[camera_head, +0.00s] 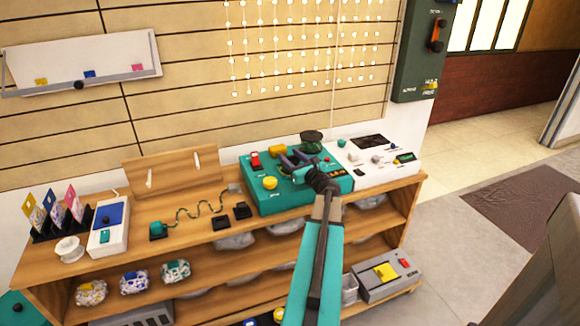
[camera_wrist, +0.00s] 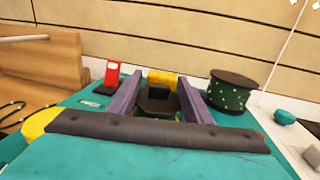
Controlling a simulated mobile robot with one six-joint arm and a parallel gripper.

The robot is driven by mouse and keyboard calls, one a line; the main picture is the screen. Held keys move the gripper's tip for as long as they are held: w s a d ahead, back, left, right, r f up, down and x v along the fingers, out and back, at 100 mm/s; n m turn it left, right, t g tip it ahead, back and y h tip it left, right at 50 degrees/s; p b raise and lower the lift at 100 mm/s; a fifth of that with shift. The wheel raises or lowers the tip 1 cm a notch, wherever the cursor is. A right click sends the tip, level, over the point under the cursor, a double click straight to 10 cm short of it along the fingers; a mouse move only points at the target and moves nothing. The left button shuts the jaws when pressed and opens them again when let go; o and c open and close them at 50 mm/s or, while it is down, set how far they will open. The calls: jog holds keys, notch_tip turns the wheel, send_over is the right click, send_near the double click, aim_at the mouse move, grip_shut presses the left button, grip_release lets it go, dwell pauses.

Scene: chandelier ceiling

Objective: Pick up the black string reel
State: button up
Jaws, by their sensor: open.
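The reel (camera_head: 312,140), with a black top and a dark green side with pale specks, stands upright at the back of the teal box (camera_head: 262,197). In the wrist view the reel (camera_wrist: 230,94) is right of my gripper (camera_wrist: 158,80). My gripper is open, its two purple fingers apart and not touching the reel. Between and beyond the fingers are a small black block (camera_wrist: 158,92) and a yellow block (camera_wrist: 161,76). In the head view my gripper (camera_head: 292,158) is over the teal box, partly hidden by my arm.
A red switch (camera_wrist: 112,75) stands left of the fingers and a yellow knob (camera_head: 270,182) sits on the box's front. A white panel (camera_head: 375,160) adjoins at right. A white spool (camera_head: 70,248) is far left on the wooden shelf (camera_head: 190,235). The slatted wall (camera_head: 190,90) is behind.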

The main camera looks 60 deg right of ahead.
jog(key=shift+x, duration=1.9)
jog(key=shift+c, duration=0.2)
grip_shut()
